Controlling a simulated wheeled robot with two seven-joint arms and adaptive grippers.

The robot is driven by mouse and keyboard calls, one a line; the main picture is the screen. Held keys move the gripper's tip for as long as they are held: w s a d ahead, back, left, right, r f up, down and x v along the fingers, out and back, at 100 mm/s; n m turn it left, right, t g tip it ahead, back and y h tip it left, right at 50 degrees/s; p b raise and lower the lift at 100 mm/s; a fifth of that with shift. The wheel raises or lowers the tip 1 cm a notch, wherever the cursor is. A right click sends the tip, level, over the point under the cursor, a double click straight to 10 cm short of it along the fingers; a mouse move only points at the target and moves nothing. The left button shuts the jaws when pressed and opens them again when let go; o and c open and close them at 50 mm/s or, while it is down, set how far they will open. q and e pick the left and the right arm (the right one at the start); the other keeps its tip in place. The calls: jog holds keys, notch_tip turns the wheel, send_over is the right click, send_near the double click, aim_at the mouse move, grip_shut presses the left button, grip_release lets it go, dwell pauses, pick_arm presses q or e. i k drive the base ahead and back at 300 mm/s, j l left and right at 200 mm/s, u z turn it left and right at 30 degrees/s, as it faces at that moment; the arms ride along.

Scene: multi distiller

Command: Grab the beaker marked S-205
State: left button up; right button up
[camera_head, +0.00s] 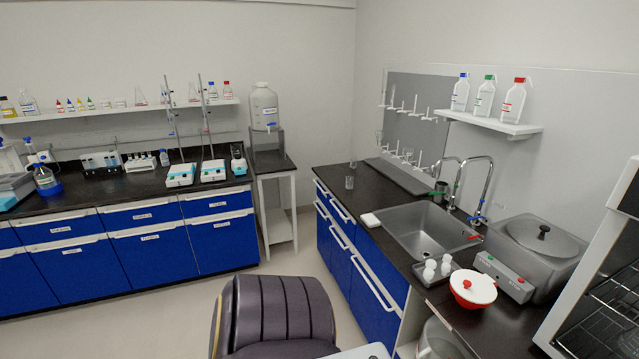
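No label reading S-205 can be made out. A small clear glass vessel that looks like a beaker (349,183) stands on the right-hand counter, left of the drying rack. Another small clear piece of glass (352,164) is just behind it. More glassware, including flasks (139,97), stands on the wall shelf at the left, too small to read. Neither of my grippers shows in this view.
A sink (425,226) with taps is set in the right counter (385,181). A dark ribbed chair-like back (275,312) is at the bottom. Floor (180,318) is clear at left.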

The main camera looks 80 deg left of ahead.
aim_at(349, 183)
jog(key=j+u, duration=0.2)
jog(key=u, duration=0.25)
jog(key=i+j+u, duration=0.1)
jog(key=u, duration=0.3)
jog(key=i+j+u, duration=0.1)
jog(key=j+u, duration=0.15)
jog(key=u, duration=0.2)
jog(key=i+j+u, duration=0.1)
jog(key=u, duration=0.35)
jog(key=i+j+u, duration=0.15)
jog(key=u, duration=0.25)
